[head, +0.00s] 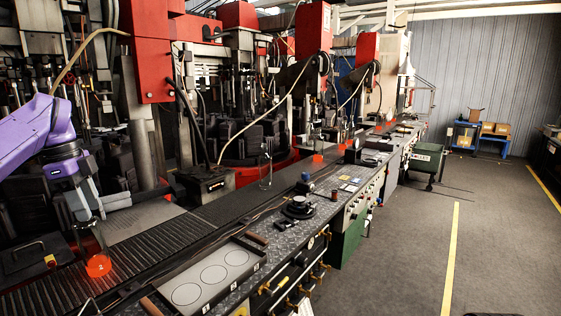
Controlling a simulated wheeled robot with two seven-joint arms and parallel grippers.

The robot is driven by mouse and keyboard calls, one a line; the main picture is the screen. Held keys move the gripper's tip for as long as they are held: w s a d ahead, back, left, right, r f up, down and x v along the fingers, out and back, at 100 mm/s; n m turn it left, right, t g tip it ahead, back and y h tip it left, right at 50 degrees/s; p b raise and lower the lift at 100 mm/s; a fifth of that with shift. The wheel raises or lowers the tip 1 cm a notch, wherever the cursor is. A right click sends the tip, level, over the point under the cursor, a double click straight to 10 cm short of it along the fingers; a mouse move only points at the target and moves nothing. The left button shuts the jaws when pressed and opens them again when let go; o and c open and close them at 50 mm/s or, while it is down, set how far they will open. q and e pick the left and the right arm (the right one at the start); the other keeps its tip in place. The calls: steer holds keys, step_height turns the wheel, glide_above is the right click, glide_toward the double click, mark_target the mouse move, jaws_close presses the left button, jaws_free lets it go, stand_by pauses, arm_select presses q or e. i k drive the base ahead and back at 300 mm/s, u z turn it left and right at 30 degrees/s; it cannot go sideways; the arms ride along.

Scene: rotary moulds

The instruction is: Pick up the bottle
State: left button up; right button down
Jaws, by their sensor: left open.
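A clear glass bottle (94,245) stands upright at the lower left, over a glowing orange disc marked 2 on the ribbed conveyor. Its outline is faint against the dark background. My left gripper (89,212) is open and points down at the top of this bottle. Its fingers are small and dark, so I cannot tell if they touch the neck. Another clear bottle (265,168) stands farther along the line, near the middle of the picture. My right gripper is not in view.
A tray (252,248) with three numbered white circles lies right of the conveyor (150,245). A long metal bench (290,225) with knobs and handles runs beside it. Red moulding machines (150,50) crowd the back. Open grey floor (410,250) lies to the right.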

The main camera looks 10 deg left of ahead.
mark_target(265, 159)
steer(key=z, duration=0.3)
steer(key=i, duration=2.25)
steer(key=z, duration=0.2)
